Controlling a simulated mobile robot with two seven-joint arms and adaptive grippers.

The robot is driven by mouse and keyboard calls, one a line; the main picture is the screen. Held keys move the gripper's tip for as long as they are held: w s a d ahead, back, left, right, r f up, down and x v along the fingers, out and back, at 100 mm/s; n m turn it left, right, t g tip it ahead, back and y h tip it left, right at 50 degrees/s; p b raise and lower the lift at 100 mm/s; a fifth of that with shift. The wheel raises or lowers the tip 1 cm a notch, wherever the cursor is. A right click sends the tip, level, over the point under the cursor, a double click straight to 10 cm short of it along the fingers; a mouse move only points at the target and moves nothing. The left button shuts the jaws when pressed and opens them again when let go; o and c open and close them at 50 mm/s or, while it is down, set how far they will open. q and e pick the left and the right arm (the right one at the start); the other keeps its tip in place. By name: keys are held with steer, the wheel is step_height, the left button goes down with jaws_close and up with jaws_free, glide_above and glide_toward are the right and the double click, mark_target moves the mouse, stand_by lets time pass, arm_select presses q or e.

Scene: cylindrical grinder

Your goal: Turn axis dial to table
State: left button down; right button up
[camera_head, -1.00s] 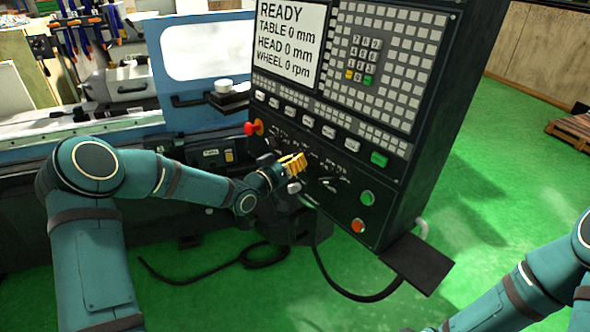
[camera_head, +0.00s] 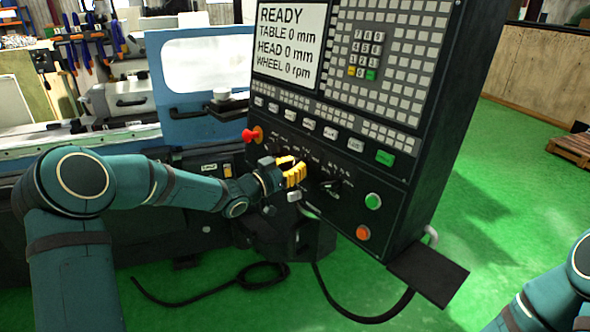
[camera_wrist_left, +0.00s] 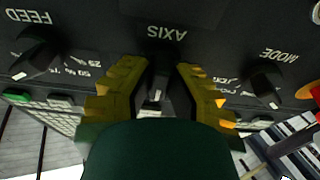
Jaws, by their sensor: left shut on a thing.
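The axis dial (camera_wrist_left: 158,82) is a black knob with a light pointer mark, under the upside-down word AXIS in the left wrist view. My left gripper (camera_head: 297,169) is at the lower part of the control panel (camera_head: 345,120). Its yellow fingers (camera_wrist_left: 157,88) lie on either side of the axis dial and are shut on it. The fingers hide the dial in the head view. The panel screen (camera_head: 289,42) reads READY, TABLE 0 mm, HEAD 0 mm, WHEEL 0 rpm. My right gripper is out of view; only part of that arm shows at lower right.
The feed dial (camera_wrist_left: 38,55) and mode dial (camera_wrist_left: 263,85) flank the gripper closely. A red stop button (camera_head: 251,135), a green button (camera_head: 373,201) and an orange-red button (camera_head: 363,233) are on the panel. A dark shelf (camera_head: 428,272) juts out below.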

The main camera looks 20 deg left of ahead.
arm_select(q)
steer(key=shift+r, duration=0.1)
steer(key=c, duration=0.9)
jaws_free()
steer(key=shift+w+d, duration=0.1)
steer(key=shift+d, duration=0.05)
steer(key=shift+c, duration=0.2)
steer(key=v, duration=1.2)
